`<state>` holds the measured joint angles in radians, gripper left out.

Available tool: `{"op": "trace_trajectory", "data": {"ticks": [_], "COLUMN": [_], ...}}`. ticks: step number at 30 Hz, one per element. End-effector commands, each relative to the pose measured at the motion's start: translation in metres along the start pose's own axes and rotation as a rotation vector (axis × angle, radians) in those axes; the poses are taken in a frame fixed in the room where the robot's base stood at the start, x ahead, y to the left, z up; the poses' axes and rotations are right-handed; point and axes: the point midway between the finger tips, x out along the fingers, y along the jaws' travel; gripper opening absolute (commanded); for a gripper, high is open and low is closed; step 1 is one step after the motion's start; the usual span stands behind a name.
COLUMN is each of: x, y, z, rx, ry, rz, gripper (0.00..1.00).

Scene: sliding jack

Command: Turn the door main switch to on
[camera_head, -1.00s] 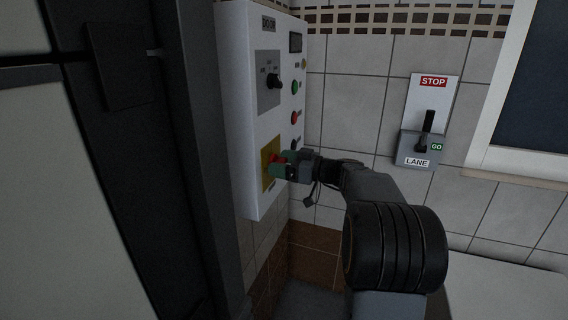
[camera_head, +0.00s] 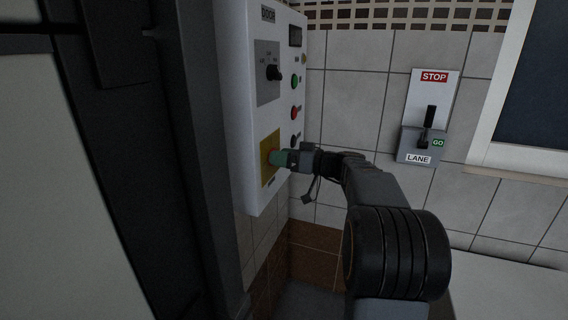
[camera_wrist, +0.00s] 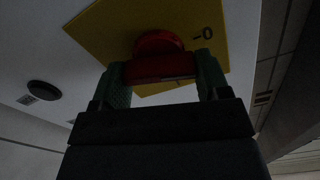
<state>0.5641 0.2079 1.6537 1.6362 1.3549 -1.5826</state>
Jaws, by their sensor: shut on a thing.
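The door control box (camera_head: 232,120) is a white panel on the wall, labelled DOOR at its top. The main switch is a red rotary knob (camera_wrist: 160,62) on a yellow plate (camera_wrist: 100,30), which also shows low on the panel in the head view (camera_head: 266,160). A "0" mark shows on the plate beside the knob in the wrist view. My gripper (camera_wrist: 164,75) has its green fingers on either side of the red knob and is shut on it. In the head view my gripper (camera_head: 279,158) hides most of the knob.
Above the plate sits a black selector knob (camera_head: 273,72) on a grey plate. Green (camera_head: 295,81) and red (camera_head: 294,112) buttons line the panel's right side.

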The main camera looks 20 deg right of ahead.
Motion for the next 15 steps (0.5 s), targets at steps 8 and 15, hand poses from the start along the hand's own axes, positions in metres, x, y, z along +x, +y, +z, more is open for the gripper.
{"op": "trace_trajectory", "data": {"ticks": [8, 15], "x": [0.0003, 0.0004], "y": [0.0019, 0.0026], "z": [0.0017, 0.0008], "rx": [0.261, 0.491], "ry": [0.001, 0.001], "rz": [0.0, -0.001], "gripper": [0.45, 0.45]}}
